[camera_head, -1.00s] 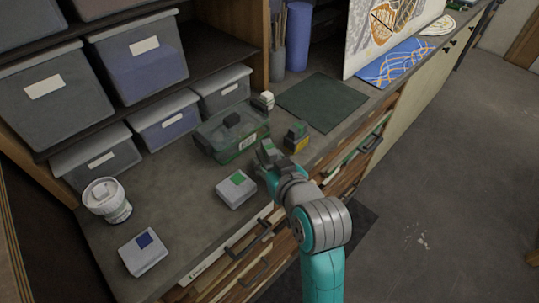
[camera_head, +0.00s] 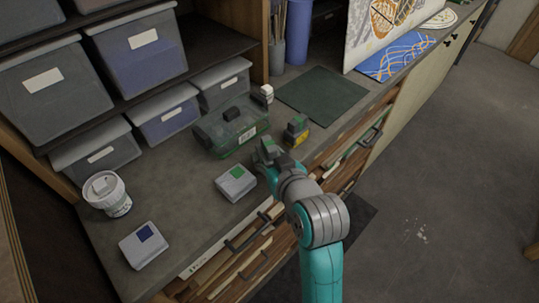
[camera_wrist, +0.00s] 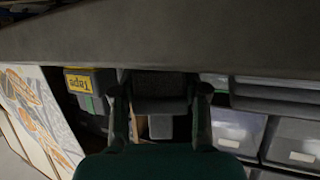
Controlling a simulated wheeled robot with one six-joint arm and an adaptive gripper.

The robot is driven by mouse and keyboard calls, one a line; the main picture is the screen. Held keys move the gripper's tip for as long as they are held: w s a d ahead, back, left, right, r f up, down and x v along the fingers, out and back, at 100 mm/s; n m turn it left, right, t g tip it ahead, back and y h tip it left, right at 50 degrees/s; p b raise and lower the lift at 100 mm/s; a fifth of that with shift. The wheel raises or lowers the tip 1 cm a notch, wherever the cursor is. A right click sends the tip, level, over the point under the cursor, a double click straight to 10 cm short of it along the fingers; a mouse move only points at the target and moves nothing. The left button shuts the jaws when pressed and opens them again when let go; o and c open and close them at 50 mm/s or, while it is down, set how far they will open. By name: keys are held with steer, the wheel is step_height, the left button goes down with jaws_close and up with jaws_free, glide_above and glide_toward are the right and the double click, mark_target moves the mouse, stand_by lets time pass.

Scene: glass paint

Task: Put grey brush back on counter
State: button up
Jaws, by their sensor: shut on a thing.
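My gripper (camera_head: 266,151) hangs over the front edge of the counter (camera_head: 185,185), to the right of a pale box with a green square. In the wrist view my gripper (camera_wrist: 160,96) has its two dark fingers on either side of a dark grey block-like thing (camera_wrist: 160,88), which I take to be the grey brush. It is shut on it. The brush's full shape is hidden by the fingers and the dark light.
The pale box with a green square (camera_head: 236,184) and one with a blue square (camera_head: 144,245) stand left. A lidded green container (camera_head: 232,130), a white tub (camera_head: 107,193) and a small yellow-based stack (camera_head: 296,131) are near. A dark green mat (camera_head: 321,97) lies bare behind.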

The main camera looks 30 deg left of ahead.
steer(key=shift+f, duration=0.45)
steer(key=shift+s+d+f, duration=0.1)
steer(key=shift+f, duration=0.35)
steer(key=o, duration=1.3)
steer(key=shift+o, duration=0.2)
steer(key=r+v, duration=0.1)
steer(key=v, duration=1.1)
steer(key=shift+r, duration=0.1)
